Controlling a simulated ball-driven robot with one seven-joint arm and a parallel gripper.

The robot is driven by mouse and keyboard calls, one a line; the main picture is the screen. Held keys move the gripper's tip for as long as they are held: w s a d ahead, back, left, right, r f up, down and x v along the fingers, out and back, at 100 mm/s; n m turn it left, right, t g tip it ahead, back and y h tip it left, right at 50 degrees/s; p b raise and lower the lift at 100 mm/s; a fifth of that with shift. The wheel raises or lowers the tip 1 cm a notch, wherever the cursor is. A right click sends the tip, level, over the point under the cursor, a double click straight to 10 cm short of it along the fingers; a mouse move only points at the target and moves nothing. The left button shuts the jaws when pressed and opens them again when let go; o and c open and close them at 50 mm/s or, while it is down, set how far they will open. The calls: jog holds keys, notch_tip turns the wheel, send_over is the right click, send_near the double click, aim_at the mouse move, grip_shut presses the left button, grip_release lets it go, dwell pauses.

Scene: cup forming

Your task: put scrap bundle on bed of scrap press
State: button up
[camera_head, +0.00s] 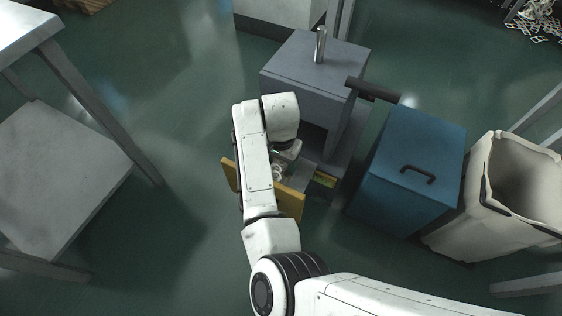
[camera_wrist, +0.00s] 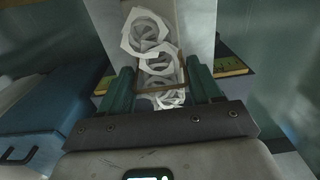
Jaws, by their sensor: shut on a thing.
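The scrap bundle (camera_wrist: 152,38) is a row of pale, ring-like scrap loops, seen in the wrist view between and beyond my gripper's green fingers (camera_wrist: 160,72). My gripper is shut on it. In the head view, a bit of the bundle (camera_head: 279,173) shows under my arm. The scrap press (camera_head: 312,62) is a grey block-shaped machine with an upright metal rod on top and a dark side handle. My gripper is low at its front opening. The press bed is mostly hidden by my arm; a grey strip (camera_head: 303,182) shows there. I cannot tell whether the bundle touches the bed.
A yellow panel (camera_head: 290,201) stands low in front of the press, partly behind my arm. A blue lidded box (camera_head: 412,165) and a beige open bin (camera_head: 480,225) stand to the right. A grey table (camera_head: 60,175) is at the left. The floor between table and press is clear.

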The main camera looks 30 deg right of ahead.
aim_at(281, 170)
jog(key=shift+f, duration=0.1)
jog(key=o, duration=1.2)
jog(key=shift+o, duration=0.2)
notch_tip(281, 170, up, 12)
jog(key=p, duration=0.5)
jog(key=shift+p, duration=0.4)
